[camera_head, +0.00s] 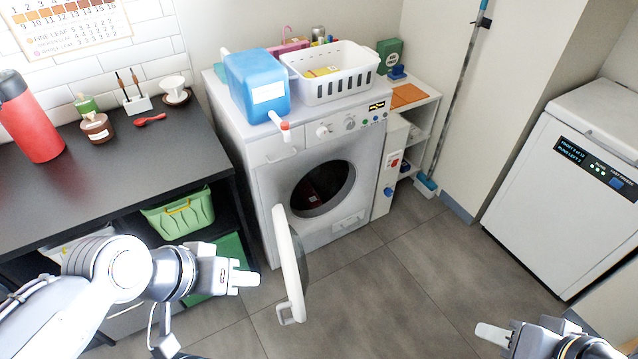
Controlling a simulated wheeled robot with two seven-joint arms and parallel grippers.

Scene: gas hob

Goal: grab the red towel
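A dark red piece of cloth (313,197), likely the red towel, shows only in part inside the dark drum of the white washing machine (275,185). The rest of it is hidden in the drum. The round door (290,262) stands swung open towards me, on the left of the opening. My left gripper (247,278) is in front of the machine, to the left of the open door and apart from the towel. My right gripper (482,332) is low at the right, over the floor. Neither gripper visibly holds anything; their finger gaps are not clear.
A blue container (258,80) and a white basket (335,68) stand on the machine. A black counter (130,165) with a red bottle (32,125) is at left, a green basket (178,213) below it. A white appliance (570,190) stands right. The middle floor is clear.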

